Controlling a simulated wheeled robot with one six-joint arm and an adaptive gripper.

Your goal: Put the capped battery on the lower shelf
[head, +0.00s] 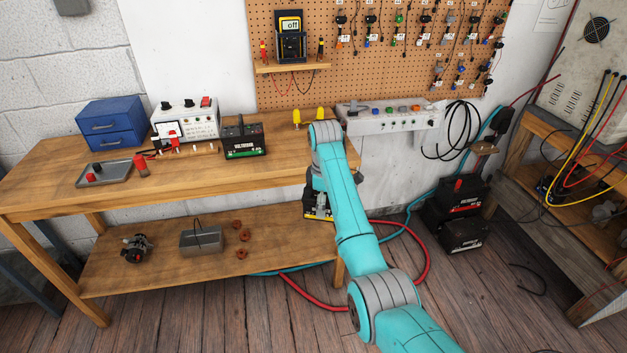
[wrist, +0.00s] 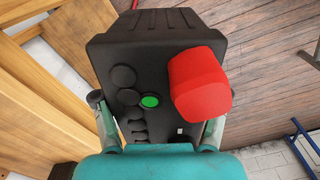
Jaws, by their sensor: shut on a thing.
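The capped battery (wrist: 150,60) is a black case with a bulky red cap on one terminal, several round black plugs and a green dot. It fills the middle of the wrist view. My gripper (wrist: 157,125) is shut on it, a finger on either side. In the head view, part of the battery with a yellow label (head: 316,212) shows beside my arm, at the right end of the bench below the tabletop.
On the lower shelf are an alternator (head: 136,247), a metal bin (head: 201,240) and several copper-coloured rings (head: 243,236). The shelf is clear right of the rings. Another battery (head: 244,140) stands on the bench top. Two stacked batteries (head: 456,215) and a red hose (head: 424,262) are on the floor.

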